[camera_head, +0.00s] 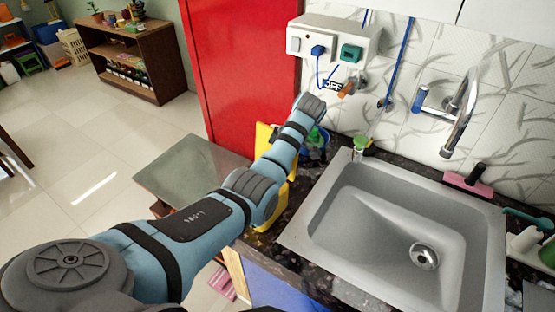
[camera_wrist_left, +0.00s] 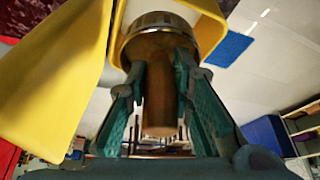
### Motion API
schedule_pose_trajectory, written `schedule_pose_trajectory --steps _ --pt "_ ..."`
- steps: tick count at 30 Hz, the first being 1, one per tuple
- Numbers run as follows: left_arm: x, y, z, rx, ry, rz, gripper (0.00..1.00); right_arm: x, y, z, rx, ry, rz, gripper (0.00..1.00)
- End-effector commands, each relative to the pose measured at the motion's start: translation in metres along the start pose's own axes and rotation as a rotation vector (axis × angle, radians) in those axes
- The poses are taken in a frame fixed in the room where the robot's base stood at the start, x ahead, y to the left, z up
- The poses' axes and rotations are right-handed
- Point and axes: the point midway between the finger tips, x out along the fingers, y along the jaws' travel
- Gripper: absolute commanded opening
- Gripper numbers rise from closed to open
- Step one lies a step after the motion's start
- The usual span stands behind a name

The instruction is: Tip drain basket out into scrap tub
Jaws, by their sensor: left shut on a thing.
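My left gripper (camera_wrist_left: 161,72) is shut on the brownish stem of the drain basket (camera_wrist_left: 160,24), whose metal rim shows just beyond the fingertips. The basket is beside or over the yellow scrap tub (camera_wrist_left: 50,95), whose walls fill the left and top of the left wrist view. In the head view, the yellow tub (camera_head: 264,138) is mostly behind my left arm, at the counter's left edge. The gripper and basket are hidden there. I cannot tell how far the basket is tilted or what it holds. My right gripper is not in view.
The grey sink (camera_head: 370,215) is empty, with a round drain (camera_head: 424,256) in its floor. A tap (camera_head: 460,115) is on the tiled wall. A red door (camera_head: 240,70) is behind.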

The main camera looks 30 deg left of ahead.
Motion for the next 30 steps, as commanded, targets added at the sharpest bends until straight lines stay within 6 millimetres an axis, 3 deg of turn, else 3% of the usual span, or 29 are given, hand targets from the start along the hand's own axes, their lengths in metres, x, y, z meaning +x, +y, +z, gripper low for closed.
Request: schedule_pose_trajectory --steps 5,8,15,21,24,30 --pt "0.028 0.002 0.012 0.001 0.001 -0.002 0.0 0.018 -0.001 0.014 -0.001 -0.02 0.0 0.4" --pt "0.019 0.002 -0.001 -0.013 -0.125 0.019 0.0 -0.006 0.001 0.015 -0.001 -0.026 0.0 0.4" --pt "0.024 -0.002 -0.022 -0.046 -0.593 0.091 0.0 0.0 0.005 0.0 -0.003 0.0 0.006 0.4" --pt "0.042 -0.006 -0.036 -0.08 -1.006 0.147 0.0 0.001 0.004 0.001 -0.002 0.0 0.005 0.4" --pt "0.055 -0.006 -0.038 -0.09 -1.195 0.181 0.0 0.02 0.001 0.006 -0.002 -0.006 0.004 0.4" --pt "0.065 -0.007 -0.039 -0.094 -1.371 0.21 0.0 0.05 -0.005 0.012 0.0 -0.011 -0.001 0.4"
